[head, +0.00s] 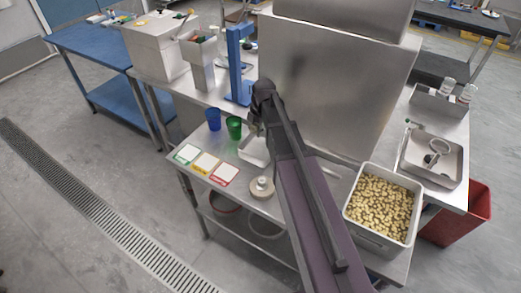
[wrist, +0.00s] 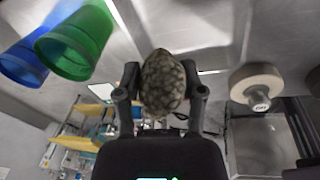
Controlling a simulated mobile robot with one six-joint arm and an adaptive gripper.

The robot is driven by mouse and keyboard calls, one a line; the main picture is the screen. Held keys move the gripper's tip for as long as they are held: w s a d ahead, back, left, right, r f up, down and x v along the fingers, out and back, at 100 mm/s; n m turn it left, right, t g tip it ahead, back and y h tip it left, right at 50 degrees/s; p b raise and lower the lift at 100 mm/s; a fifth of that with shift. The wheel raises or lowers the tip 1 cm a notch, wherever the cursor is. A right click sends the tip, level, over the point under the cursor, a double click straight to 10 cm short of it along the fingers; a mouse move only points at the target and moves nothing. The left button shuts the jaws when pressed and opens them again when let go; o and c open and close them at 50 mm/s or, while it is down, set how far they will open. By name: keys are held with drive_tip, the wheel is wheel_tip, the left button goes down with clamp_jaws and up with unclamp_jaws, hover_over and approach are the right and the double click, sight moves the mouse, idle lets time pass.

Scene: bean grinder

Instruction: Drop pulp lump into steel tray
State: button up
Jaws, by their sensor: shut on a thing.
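My gripper (wrist: 163,88) is shut on a dark, mottled, rounded pulp lump (wrist: 163,75), one finger on each side of it. In the head view my gripper (head: 257,130) hangs over or close to a small pale steel tray (head: 250,154) on the steel table. My arm covers the tray's right part, so its full inside is hidden. The height of the lump above the tray cannot be told. The lump is hard to make out in the head view.
A green cup (head: 234,128) and a blue cup (head: 213,120) stand just left of the tray. Label cards (head: 207,163) and a round labelled disc (head: 261,188) lie nearer the front edge. A bin of beans (head: 381,207) stands right; a big steel housing (head: 335,90) rises behind.

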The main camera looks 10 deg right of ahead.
drive_tip(key=shift+f, duration=0.2)
drive_tip(key=b, duration=0.6)
hover_over(256, 150)
drive_tip(key=shift+w+f, duration=0.15)
drive_tip(key=shift+f, duration=2.65)
drive_tip(key=o, duration=1.2)
drive_tip(key=shift+c, duration=0.2)
drive_tip(key=shift+r, duration=0.1)
